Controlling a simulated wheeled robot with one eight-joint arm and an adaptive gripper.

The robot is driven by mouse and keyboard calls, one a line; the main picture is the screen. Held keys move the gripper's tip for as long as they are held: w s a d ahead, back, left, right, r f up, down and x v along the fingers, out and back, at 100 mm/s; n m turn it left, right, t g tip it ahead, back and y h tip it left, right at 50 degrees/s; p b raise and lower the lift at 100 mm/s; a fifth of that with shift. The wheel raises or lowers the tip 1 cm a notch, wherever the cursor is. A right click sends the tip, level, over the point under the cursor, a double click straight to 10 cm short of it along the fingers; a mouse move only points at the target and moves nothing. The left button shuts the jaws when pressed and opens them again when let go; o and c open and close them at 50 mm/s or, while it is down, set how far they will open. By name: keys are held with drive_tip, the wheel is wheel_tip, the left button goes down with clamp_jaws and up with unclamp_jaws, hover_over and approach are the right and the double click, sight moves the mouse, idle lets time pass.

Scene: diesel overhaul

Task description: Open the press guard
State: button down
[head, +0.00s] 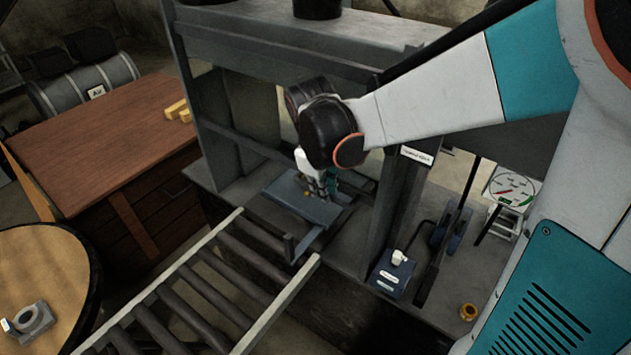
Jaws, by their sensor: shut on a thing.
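The press (225,50) is a grey steel frame with uprights and a heavy top beam. My gripper (328,188) is inside its opening, pointing down and partly hidden by my dark wrist. It is shut at a flat blue-grey plate (290,190), which seems to be part of the press guard. The exact grip is too small to see. A blue-grey bracket (313,240) with a short upright post stands in front of the plate. A pale-railed frame with dark crossbars (200,262) slopes down from the press; I cannot tell whether it belongs to the guard.
A blue control box (390,275), dark levers (445,240) and a dial gauge (512,188) stand right of the press. A wooden bench (100,145) is at left, and a round table (50,275) with a metal part (30,318) at front left. A brass ring (468,312) lies at front right.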

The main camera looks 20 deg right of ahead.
drive_tip(key=shift+r+p, duration=0.3)
drive_tip(key=shift+r, duration=0.6)
drive_tip(key=c, duration=1.6)
unclamp_jaws()
wheel_tip(320, 180, up, 12)
drive_tip(key=s+a, duration=0.1)
drive_tip(key=a, duration=0.1)
drive_tip(key=shift+s+f, duration=0.15)
drive_tip(key=shift+s, duration=0.05)
drive_tip(key=shift+d, duration=0.1)
